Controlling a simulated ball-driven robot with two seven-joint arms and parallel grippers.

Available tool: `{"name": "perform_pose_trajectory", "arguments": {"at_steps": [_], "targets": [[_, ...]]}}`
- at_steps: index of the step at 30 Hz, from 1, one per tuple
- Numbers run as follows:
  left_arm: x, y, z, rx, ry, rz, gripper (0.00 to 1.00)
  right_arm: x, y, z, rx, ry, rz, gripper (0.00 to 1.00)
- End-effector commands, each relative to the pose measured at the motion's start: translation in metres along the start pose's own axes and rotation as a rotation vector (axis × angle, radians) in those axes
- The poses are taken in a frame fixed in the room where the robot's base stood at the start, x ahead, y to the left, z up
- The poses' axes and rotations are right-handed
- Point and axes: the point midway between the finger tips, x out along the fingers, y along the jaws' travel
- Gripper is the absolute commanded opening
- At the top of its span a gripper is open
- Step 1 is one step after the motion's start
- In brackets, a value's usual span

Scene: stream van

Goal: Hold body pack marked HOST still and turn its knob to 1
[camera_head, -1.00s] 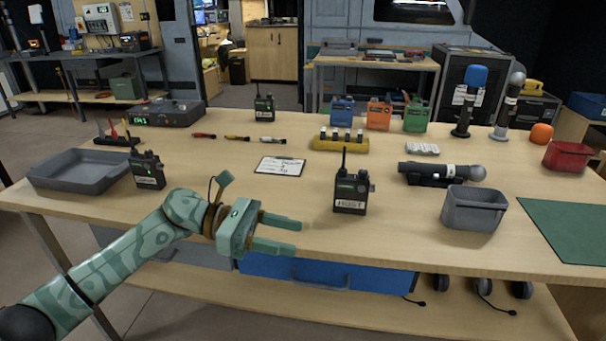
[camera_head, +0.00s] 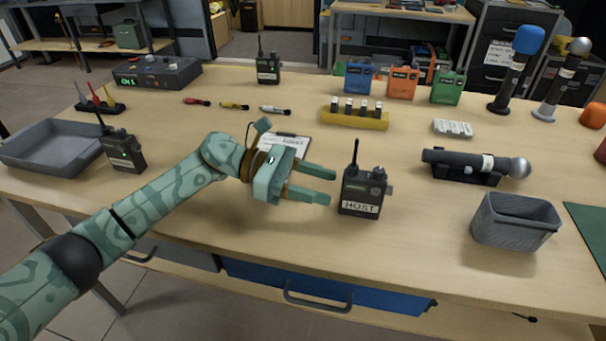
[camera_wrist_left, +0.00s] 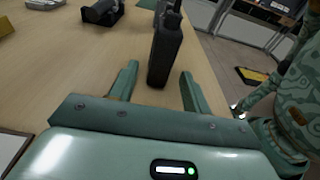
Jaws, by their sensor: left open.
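The black body pack marked HOST (camera_head: 362,192) stands upright on the table, its label facing the head camera and its antenna up. A small knob (camera_head: 389,190) sticks out on its right side; its setting is too small to read. My left gripper (camera_head: 332,183) is open, its fingers pointing at the pack's left side, just short of it. In the left wrist view the pack (camera_wrist_left: 166,50) stands just beyond and between the two open fingertips (camera_wrist_left: 160,78). My right gripper is not in view.
A grey bin (camera_head: 515,222) and a microphone in a cradle (camera_head: 475,166) stand to the right of the pack. A clipboard (camera_head: 290,142) lies behind my left gripper. Another body pack (camera_head: 122,150) stands beside a grey tray (camera_head: 50,146) at left. The table in front of the pack is clear.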

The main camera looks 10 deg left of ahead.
Motion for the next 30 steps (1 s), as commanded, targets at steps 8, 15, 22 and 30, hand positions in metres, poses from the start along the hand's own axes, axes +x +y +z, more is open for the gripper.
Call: {"name": "perform_pose_trajectory", "arguments": {"at_steps": [8,15,22,30], "targets": [[0.04,0.0,-0.002,0.0,-0.001,-0.002,0.48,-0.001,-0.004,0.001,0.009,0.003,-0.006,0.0],[0.061,0.0,-0.001,0.0,-0.001,-0.001,0.48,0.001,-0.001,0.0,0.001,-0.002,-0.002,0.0],[0.066,0.0,0.0,0.0,0.0,0.0,0.48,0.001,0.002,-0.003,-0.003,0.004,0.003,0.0],[0.066,0.0,0.0,0.0,0.0,0.0,0.23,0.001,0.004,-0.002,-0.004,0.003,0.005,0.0]]}}
